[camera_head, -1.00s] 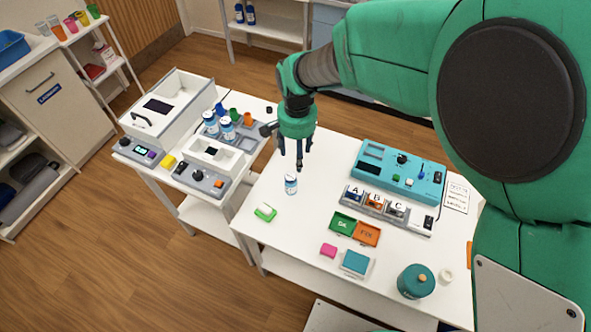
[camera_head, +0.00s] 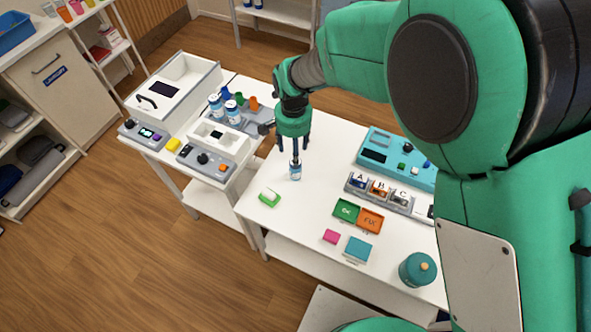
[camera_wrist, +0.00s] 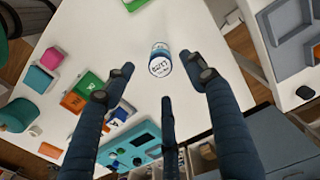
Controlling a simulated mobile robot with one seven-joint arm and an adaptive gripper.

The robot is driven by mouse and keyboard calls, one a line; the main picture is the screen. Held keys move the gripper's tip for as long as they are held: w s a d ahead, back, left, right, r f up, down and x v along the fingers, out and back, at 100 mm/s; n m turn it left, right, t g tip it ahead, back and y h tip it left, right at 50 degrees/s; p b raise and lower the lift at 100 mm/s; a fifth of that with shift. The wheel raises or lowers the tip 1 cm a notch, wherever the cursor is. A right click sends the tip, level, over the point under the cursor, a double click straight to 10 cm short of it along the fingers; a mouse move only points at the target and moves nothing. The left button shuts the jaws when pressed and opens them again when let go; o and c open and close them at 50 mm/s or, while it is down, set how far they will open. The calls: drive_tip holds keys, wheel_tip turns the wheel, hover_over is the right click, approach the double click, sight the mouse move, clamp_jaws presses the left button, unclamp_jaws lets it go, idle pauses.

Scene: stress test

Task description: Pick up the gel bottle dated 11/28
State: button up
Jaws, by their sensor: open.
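A small white bottle with a blue band (camera_head: 295,172) stands upright on the white table, below my gripper (camera_head: 295,150). It also shows in the wrist view (camera_wrist: 160,62), near the fingertips of my gripper (camera_wrist: 160,76); its printed face is too small to read a date. My gripper is open, its fingers spread around and just above the bottle, with nothing held. I cannot tell whether any finger touches it. Two similar bottles, one (camera_head: 215,104) and another (camera_head: 232,113), stand in a grey rack on the left table; their dates are unreadable.

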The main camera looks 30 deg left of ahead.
hover_over(295, 174)
drive_tip(key=w+a, duration=0.1)
drive_tip(key=w, duration=0.1)
drive_tip(key=shift+s+f+b, duration=0.2)
drive_tip(key=shift+f+b, duration=0.15)
drive_tip(key=shift+f, duration=2)
drive_tip(key=shift+w+d+f+b, duration=0.1)
drive_tip(key=shift+f+b, duration=0.3)
drive_tip(key=shift+f, duration=0.9)
drive_tip(key=shift+w+f+b, duration=0.1)
drive_tip(key=shift+f+b, duration=0.25)
drive_tip(key=shift+f, duration=0.95)
drive_tip(key=c, duration=1.3)
drive_tip(key=shift+r, duration=0.15)
drive_tip(key=shift+c, duration=0.2)
